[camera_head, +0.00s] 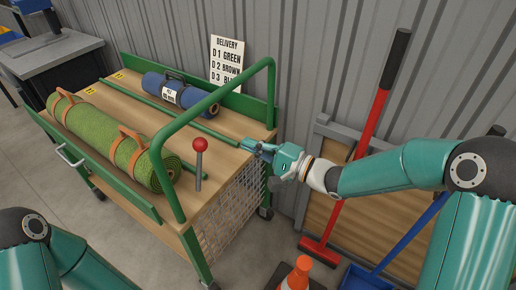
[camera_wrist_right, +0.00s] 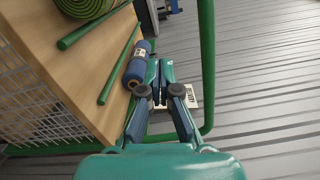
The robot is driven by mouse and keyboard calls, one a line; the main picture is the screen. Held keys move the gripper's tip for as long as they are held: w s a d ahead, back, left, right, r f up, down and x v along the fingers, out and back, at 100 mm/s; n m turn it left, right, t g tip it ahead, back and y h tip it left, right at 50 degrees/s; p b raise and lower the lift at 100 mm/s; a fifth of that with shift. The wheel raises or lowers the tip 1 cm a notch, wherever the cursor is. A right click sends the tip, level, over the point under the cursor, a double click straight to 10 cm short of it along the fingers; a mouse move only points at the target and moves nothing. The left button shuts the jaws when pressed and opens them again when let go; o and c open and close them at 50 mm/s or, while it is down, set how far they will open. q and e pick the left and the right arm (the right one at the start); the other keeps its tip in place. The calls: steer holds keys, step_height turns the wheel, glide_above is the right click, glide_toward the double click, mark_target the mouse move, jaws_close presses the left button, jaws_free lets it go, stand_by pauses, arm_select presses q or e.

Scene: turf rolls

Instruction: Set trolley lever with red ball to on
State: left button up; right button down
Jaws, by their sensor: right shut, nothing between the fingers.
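The trolley lever with the red ball (camera_head: 200,146) stands upright on the wooden deck of the green trolley (camera_head: 152,206), near its front end, inside the green handle frame. The lever does not show in the right wrist view. My right gripper (camera_head: 247,144) is shut and empty at the trolley's right side, beside the handle frame and to the right of the lever, apart from it. In the right wrist view its fingers (camera_wrist_right: 159,92) point along the trolley's side. My left gripper is out of view; only part of that arm shows at lower left.
A green turf roll (camera_head: 95,135) with brown straps and a blue roll (camera_head: 180,92) lie on the deck, with green rails between them. A delivery sign (camera_head: 226,62) hangs behind. A red broom (camera_head: 365,130), blue dustpan (camera_head: 365,278) and orange cone (camera_head: 299,274) stand at right.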

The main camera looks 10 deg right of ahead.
mark_target(200, 166)
steer(key=w+a, duration=0.1)
steer(key=a, duration=0.6)
steer(key=shift+w+a+r, duration=0.4)
